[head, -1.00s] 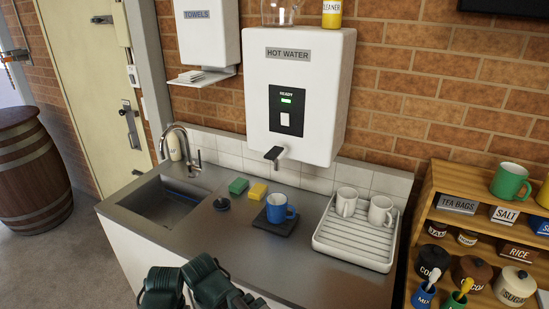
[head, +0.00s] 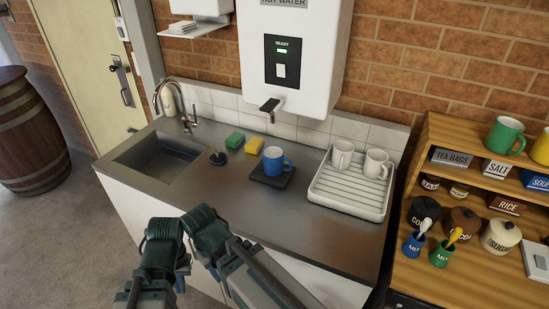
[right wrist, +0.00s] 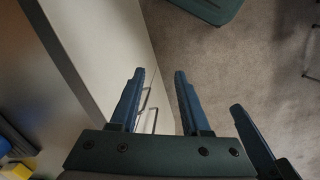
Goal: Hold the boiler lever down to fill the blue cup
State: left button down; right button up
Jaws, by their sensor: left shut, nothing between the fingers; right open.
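The white boiler (head: 300,70) hangs on the brick wall with a lit green READY light. Its black tap with the lever (head: 270,106) juts out underneath; at this size I cannot separate lever from spout. The blue cup (head: 272,158) stands upright on a black mat (head: 270,178) below the tap, handle to the right. Its inside is too small to read. My left gripper (head: 166,232) is shut and empty, in front of the counter, well apart from cup and lever. My right gripper (right wrist: 157,72) is open and empty in the right wrist view, over the floor beside a cabinet front.
A sink (head: 160,158) is at left, with a green sponge (head: 234,142) and yellow sponge (head: 254,145) behind the counter's middle. A white rack (head: 350,190) with two white mugs is right of the cup. A wooden shelf (head: 430,160) stands at right. The front counter is clear.

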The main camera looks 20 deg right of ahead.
jog(key=shift+c, duration=0.4)
jog(key=shift+w+d+r, duration=0.1)
jog(key=shift+r, duration=0.05)
jog(key=shift+c, duration=1.1)
jog(key=shift+m+t+h, duration=0.5)
jog(key=shift+m, duration=0.3)
jog(key=w+d+r+p, duration=0.2)
jog(key=r+p, duration=0.1)
jog(key=shift+w, duration=0.35)
grip_shut()
jog(key=w+d+r+m+t+h+p, duration=0.3)
jog(key=w+d+r+m+p, duration=0.1)
jog(key=r, duration=0.7)
jog(key=w+d+r+m+t+h+p, duration=0.3)
jog(key=w+d+r+p, duration=0.3)
jog(key=w+r, duration=0.3)
jog(key=w+d+r+m+t+h+p, duration=0.3)
jog(key=w+d+r+m+p, duration=0.2)
jog(key=r, duration=0.8)
jog(key=shift+w+r+p, duration=0.3)
jog(key=shift+w+p, duration=0.55)
jog(key=shift+p, duration=0.3)
